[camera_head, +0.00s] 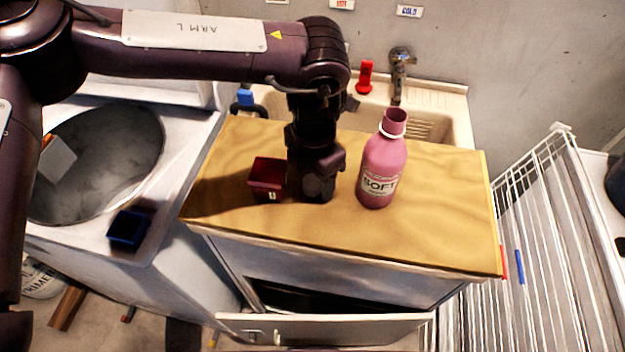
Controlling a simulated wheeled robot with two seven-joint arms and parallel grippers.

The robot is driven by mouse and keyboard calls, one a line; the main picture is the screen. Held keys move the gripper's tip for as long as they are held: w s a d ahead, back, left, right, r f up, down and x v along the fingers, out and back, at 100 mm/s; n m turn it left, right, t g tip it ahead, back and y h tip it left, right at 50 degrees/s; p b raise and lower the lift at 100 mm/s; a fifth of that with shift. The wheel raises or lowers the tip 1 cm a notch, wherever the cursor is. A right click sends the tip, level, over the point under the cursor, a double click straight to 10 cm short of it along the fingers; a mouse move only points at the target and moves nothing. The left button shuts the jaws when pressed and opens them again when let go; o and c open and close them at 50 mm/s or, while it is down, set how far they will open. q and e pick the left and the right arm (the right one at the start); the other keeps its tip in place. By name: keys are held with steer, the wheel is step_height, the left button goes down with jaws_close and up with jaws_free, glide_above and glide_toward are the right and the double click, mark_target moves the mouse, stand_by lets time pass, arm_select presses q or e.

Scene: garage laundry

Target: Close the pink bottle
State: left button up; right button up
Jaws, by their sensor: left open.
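The pink bottle (384,172) stands upright on the wooden top of a cabinet, its label reading "SOFT". Its neck is open at the top with a white ring around it, and no cap sits on it. My left gripper (316,190) points down over the wooden top, left of the bottle and apart from it. It is open; its fingertips are hard to make out against the dark wrist. A small dark red box-like thing (267,178) is just left of the gripper, partly beside it; I cannot tell whether they touch. My right gripper is out of view.
The wooden top (440,215) is clear right of the bottle. A sink (440,100) with a faucet (401,70) and a red item (365,77) lies behind. A washer with a dark blue cup (128,229) is left, a white wire rack (545,230) right. A drawer (335,328) is open below.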

mark_target(314, 180)
arm_select(q)
steer(key=c, duration=1)
steer(key=shift+r, duration=0.1)
step_height(314, 180, up, 20)
steer(key=shift+f, duration=0.1)
stand_by(0.4)
